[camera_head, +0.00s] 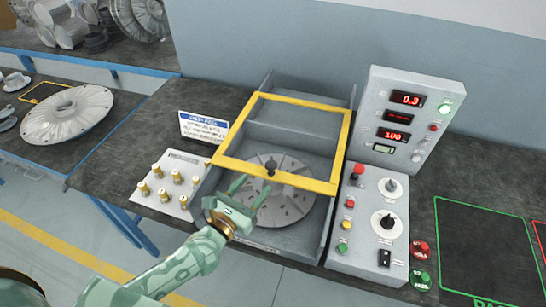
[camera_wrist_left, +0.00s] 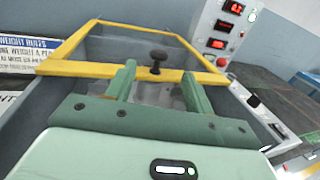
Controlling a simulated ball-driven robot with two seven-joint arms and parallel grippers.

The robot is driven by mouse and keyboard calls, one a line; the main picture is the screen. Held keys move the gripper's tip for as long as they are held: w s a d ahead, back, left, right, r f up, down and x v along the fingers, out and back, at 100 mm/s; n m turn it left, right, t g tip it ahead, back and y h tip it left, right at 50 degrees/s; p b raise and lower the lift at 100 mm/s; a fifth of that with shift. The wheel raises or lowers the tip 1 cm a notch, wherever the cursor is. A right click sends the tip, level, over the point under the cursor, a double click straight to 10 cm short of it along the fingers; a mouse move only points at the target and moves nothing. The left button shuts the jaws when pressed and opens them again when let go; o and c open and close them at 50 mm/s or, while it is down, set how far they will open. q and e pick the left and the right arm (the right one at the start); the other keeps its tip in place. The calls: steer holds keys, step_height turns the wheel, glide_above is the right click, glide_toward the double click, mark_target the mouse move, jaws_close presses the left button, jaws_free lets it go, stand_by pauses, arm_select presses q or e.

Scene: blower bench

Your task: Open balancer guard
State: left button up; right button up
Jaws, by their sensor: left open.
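The balancer guard (camera_head: 290,179) is a yellow frame over the grey balancer housing (camera_head: 318,232). A black knob (camera_head: 270,166) stands on its front bar. The guard also shows in the left wrist view (camera_wrist_left: 80,68), with the knob (camera_wrist_left: 158,57) upright on the bar. I cannot tell whether the frame lies flat or is slightly raised. A grey slotted rotor disc (camera_head: 287,205) sits in the housing. My left gripper (camera_head: 250,187) is open and empty, just in front of the knob. In the left wrist view its fingers (camera_wrist_left: 159,78) point at the bar, with the knob between and beyond them.
A control panel (camera_head: 411,117) with red displays and a knob box (camera_head: 372,220) stand right of the housing. A plate of brass weights (camera_head: 172,182) and a sign (camera_head: 203,127) are at left. Green-outlined bench space (camera_head: 485,250) at right is clear. An impeller (camera_head: 68,115) lies far left.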

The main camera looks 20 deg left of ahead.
arm_select(q)
steer(key=x, duration=1.1)
steer(key=shift+w+b, duration=0.2)
steer(key=shift+b, duration=0.2)
arm_select(e)
steer(key=shift+w+a+f, duration=0.15)
steer(key=shift+a+f, duration=0.2)
steer(key=shift+a, duration=0.35)
steer(key=shift+d, duration=0.1)
arm_select(q)
steer(key=shift+c, duration=1)
jaws_close()
arm_select(e)
steer(key=shift+d, duration=0.15)
